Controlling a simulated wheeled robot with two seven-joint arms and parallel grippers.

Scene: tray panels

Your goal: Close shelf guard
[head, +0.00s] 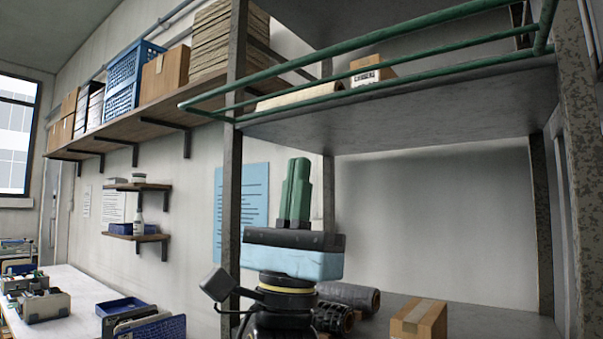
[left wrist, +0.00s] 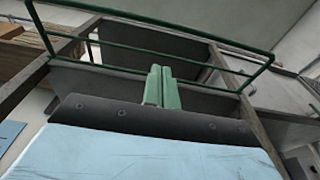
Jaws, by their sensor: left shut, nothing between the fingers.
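The shelf guard is a green tubular rail frame (head: 545,28) at the upper grey shelf (head: 440,103). Its left end sticks out past the left front post, and its right end is near the right post. In the left wrist view the guard (left wrist: 257,75) spans the top of the picture above the fingers. My left gripper (head: 299,162) has green fingers pointing up, shut together with nothing between them. It is below the shelf, near the left post, and appears apart from the guard. The fingers also show in the left wrist view (left wrist: 161,68). My right gripper is not in view.
A small carton (head: 372,70) and a beige roll (head: 300,97) lie on the upper shelf. Dark rolls (head: 348,296) and a brown box (head: 419,319) lie on the lower shelf. The left metal post (head: 232,190) stands close beside my gripper. Space between the shelves is largely free.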

